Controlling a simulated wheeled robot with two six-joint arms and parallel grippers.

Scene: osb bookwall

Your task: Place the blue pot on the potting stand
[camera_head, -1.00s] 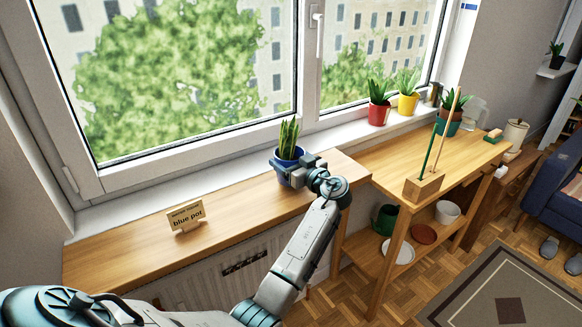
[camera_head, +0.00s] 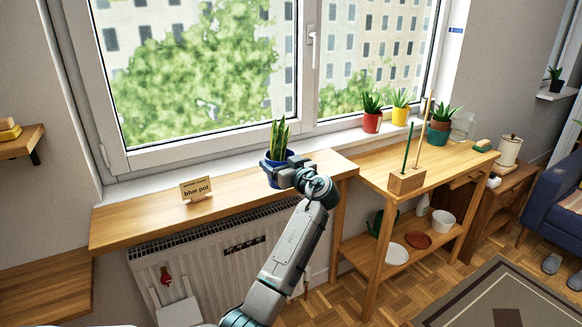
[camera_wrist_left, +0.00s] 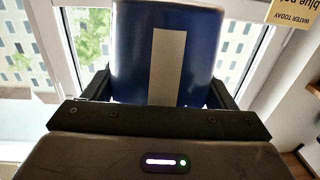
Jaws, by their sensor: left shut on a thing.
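The blue pot (camera_head: 267,166), with upright green spiky leaves, is above or on the wooden window shelf, near its right end. I cannot tell whether it touches the shelf. My left gripper (camera_head: 284,173) is shut on it and covers part of its front. In the left wrist view the blue pot (camera_wrist_left: 134,60), with a pale vertical stripe, stands between the fingers (camera_wrist_left: 165,98). The potting stand (camera_head: 441,165) is the wooden table with a lower shelf, right of the gripper. My right gripper is not in view.
Red (camera_head: 372,122) and yellow (camera_head: 400,116) pots stand on the sill behind. A "blue pot" sign (camera_head: 196,188) stands left. The stand's middle top is clear.

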